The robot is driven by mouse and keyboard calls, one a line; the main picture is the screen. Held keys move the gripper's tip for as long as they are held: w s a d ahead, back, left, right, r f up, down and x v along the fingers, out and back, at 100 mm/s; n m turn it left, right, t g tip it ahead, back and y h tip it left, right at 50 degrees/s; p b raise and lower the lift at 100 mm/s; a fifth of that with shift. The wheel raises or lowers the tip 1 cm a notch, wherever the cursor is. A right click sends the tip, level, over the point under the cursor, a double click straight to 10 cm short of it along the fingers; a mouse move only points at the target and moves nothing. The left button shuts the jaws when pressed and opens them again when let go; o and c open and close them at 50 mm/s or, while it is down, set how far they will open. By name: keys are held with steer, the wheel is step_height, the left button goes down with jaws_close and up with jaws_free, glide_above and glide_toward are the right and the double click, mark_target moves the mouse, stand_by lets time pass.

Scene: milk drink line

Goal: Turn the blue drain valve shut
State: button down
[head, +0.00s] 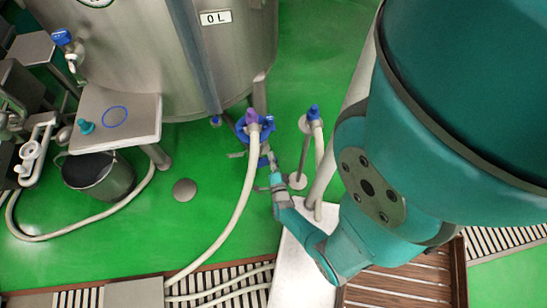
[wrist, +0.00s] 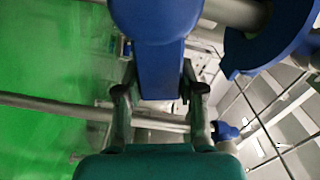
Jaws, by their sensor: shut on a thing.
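The blue drain valve's handle (wrist: 160,62) fills the top middle of the wrist view, with a round hub above a flat lever. My gripper (wrist: 160,90) has one finger on each side of the lever and is shut on it. In the head view my gripper (head: 271,167) reaches up to the blue parts below the steel tank (head: 150,55). The valve's handle shows there only as a small blue piece (head: 263,161), partly hidden by the fittings. I cannot tell from these views how far the valve is turned.
A blue ring-shaped part (wrist: 268,40) is close on the right of the handle. A pale hose (head: 238,200) runs from the purple-topped fitting (head: 252,116) down past my gripper. A stand with a blue top (head: 313,112) is just right. A grey bucket (head: 100,177) stands left on green floor.

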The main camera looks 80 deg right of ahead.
steer(key=shift+s+d+f+m, duration=0.1)
steer(key=shift+f+m, duration=0.35)
steer(key=shift+m, duration=0.35)
steer(key=shift+f+m, duration=0.45)
steer(key=shift+m, duration=0.35)
steer(key=shift+f, duration=0.1)
steer(key=c, duration=0.7)
jaws_free()
steer(key=shift+v, duration=6)
